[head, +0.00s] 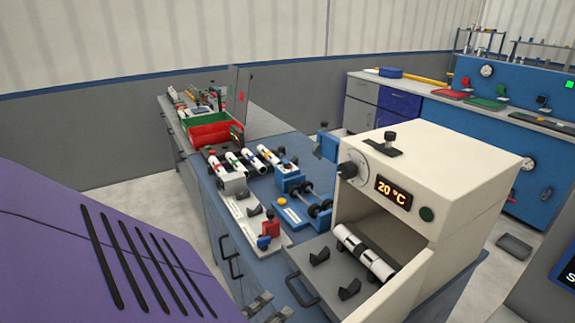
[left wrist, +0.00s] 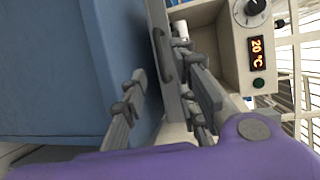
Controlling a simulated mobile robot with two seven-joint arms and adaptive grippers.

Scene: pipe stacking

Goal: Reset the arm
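My left gripper (head: 268,304) shows at the bottom edge of the head view, in front of the blue bench (head: 225,215) and low beside the oven. My right arm and gripper are in neither view. A white pipe with black bands (head: 365,252) lies on the tray inside the open oven (head: 440,185).
The oven tray (head: 325,270) sticks out over the bench front, with a black handle. A blue fixture with dark rollers (head: 313,203) sits left of the oven.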

